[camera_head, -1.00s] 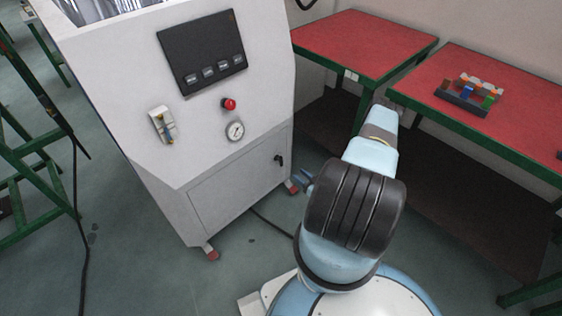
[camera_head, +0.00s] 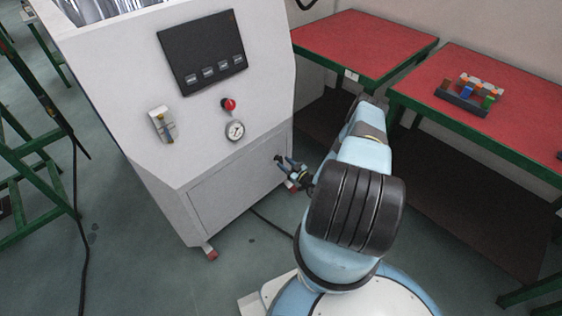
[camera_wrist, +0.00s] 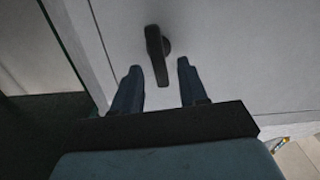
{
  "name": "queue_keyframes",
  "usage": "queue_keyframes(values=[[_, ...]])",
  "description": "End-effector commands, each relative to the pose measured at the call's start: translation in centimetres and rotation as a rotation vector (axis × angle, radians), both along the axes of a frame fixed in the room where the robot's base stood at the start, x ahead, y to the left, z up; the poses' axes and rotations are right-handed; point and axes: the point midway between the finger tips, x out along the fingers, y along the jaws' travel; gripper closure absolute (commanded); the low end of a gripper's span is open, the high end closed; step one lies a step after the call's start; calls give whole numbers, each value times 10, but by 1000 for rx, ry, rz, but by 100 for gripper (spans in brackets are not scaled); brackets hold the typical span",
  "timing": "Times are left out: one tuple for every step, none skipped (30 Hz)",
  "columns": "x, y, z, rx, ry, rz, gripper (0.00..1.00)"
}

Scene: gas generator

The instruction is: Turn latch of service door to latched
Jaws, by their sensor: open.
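The service door (camera_head: 238,190) is the lower front panel of the white generator cabinet and looks closed. Its black latch (camera_wrist: 156,54) shows in the wrist view, with the handle running nearly up and down in that picture and a round base at its right. My gripper (camera_wrist: 160,65) is open, with one dark blue finger on each side of the latch's lower end. Whether a finger touches the latch cannot be told. In the head view my gripper (camera_head: 283,162) is at the door's right edge and hides most of the latch.
Red-topped tables (camera_head: 365,45) stand at the right. A green frame (camera_head: 35,170) stands at the left. A cable lies on the floor.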

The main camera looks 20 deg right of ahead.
Motion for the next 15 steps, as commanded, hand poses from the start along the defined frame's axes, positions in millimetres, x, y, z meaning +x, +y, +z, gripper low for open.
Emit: queue_keyframes(values=[[7,3,0,0,-1,0,57],[10,4,0,-1,0,0,57],[15,5,0,0,0,0,57],[18,6,0,0,0,0,57],[20,7,0,1,0,0,57],[23,8,0,1,0,0,57],[25,9,0,1,0,0,57],[26,9,0,1,0,0,57],[28,9,0,1,0,0,57],[29,10,0,1,0,0,57],[30,10,0,1,0,0,57],[30,10,0,1,0,0,57],[30,10,0,1,0,0,57],[30,10,0,1,1,0,57],[30,10,0,1,0,0,57]])
